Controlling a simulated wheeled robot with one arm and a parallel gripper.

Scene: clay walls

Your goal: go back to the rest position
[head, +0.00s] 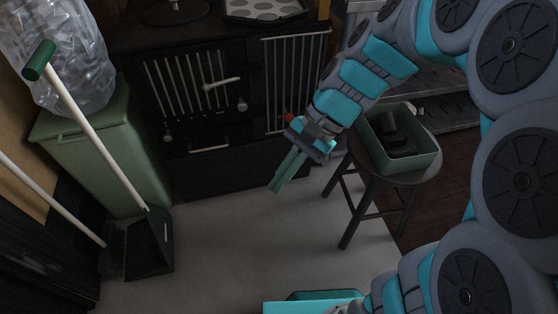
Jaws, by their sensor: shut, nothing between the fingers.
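My gripper (286,171) is in the middle of the head view, at the end of my teal and grey arm. Its two green fingers are shut with nothing between them and point down and to the left. It hangs in the air, apart from the objects around it, with the dark cabinet behind it and the pale floor below.
A stool (365,187) bears a green bin (425,161) with dark items, just right of my gripper. A dark stove-like cabinet (185,90) stands behind. At left are a green container (100,160), a clear bottle and a dustpan (152,248). Pale floor (235,245) is free.

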